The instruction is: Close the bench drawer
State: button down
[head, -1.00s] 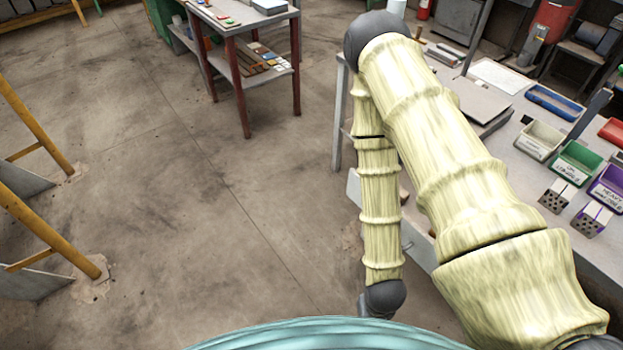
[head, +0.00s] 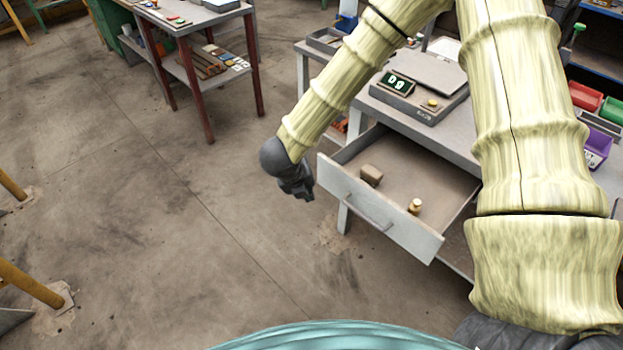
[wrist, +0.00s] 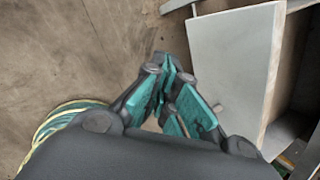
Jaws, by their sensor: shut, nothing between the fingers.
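Inside lie a brown block (head: 371,175) and a small brass-coloured weight-like piece (head: 415,206). My gripper (head: 308,196) is shut and empty, just left of the drawer front's left end and apart from it in the head view. In the wrist view my gripper (wrist: 167,95) shows its teal fingers together, with the drawer front (wrist: 235,75) close on the right.
A red-legged table (head: 190,60) stands at the back left. The floor left of the drawer is open. Yellow legs (head: 30,285) stand at the far left.

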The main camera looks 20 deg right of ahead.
aim_at(361, 138)
notch_tip(361, 138, up, 9)
jog(key=w+a+m+g+y+b, duration=0.1)
jog(key=w+a+m+g+b, duration=0.15)
jog(key=m, duration=0.85)
jog(key=w+d+f+p, duration=0.1)
jog(key=w+d+f, duration=0.1)
jog(key=d+f, duration=0.4)
jog(key=shift+w+f+m+t+y+p, duration=0.3)
jog(key=shift+w+f+m+t+p, duration=0.1)
jog(key=shift+f, duration=1.05)
jog(key=w+d+p, duration=0.1)
jog(key=w+d, duration=0.1)
jog(key=d, duration=0.5)
jog(key=w+d+p, duration=0.1)
jog(key=w+d, duration=0.2)
jog(key=d, duration=0.4)
jog(key=w+d+p, duration=0.2)
jog(key=w+d, duration=0.1)
jog(key=d, duration=0.4)
jog(key=shift+w, duration=0.25)
